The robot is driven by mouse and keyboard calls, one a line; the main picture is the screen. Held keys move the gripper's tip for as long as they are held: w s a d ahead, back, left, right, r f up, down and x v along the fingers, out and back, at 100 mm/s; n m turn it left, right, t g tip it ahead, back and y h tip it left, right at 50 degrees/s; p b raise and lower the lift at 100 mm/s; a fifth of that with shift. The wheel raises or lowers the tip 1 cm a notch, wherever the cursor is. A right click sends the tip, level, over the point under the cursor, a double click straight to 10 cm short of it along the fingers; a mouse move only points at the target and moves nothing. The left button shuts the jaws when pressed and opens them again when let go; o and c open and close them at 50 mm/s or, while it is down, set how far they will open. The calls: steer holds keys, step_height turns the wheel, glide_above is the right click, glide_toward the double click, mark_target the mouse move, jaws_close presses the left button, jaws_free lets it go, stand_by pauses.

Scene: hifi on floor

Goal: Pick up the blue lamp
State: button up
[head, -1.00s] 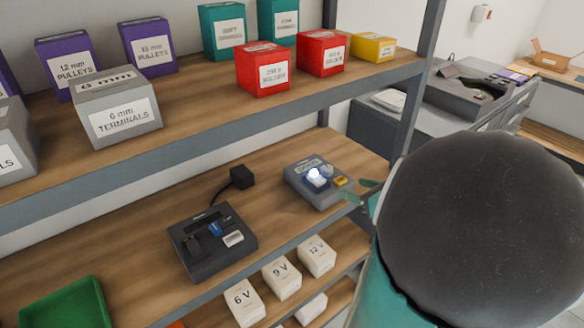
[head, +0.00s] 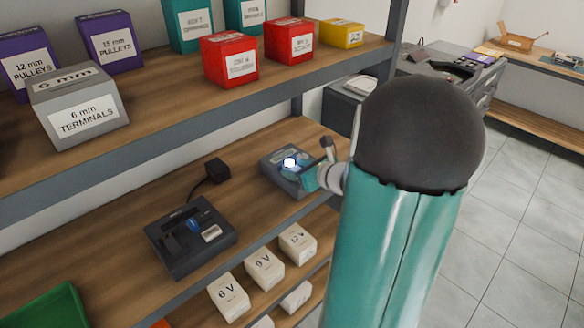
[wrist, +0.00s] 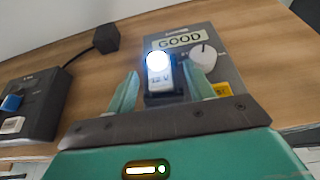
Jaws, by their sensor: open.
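A lit lamp (wrist: 157,72) stands upright in a grey tester (wrist: 205,44) whose label reads "GOOD". Its glow is white-blue, and its body is pale and marked 12 V. The lit lamp (head: 290,163) and the tester (head: 268,172) also show in the head view, on the lower shelf. My gripper (wrist: 160,84) is open, with a green finger on either side of the lamp in the picture. I cannot tell whether they touch it. A blue piece (wrist: 12,103) sits on a dark device at left; it also shows in the head view (head: 200,219).
The dark device (head: 180,262) has a cable to a black plug block (head: 217,170). White boxes (head: 264,268) marked 6 V, 9 V and 12 V stand below. The upper shelf (head: 200,106) with several bins overhangs behind. A green tray (head: 45,312) lies at lower left.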

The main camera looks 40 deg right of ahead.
steer(key=c, duration=1)
steer(key=shift+r, duration=0.1)
steer(key=shift+c, duration=0.2)
steer(key=shift+r, duration=0.5)
step_height(320, 180, up, 3)
steer(key=shift+s+a+f, duration=0.1)
steer(key=shift+s+f, duration=0.05)
steer(key=shift+f, duration=0.05)
steer(key=s+a+r, duration=0.6)
steer(key=s+r, duration=0.3)
steer(key=s, duration=0.3)
steer(key=shift+a, duration=0.25)
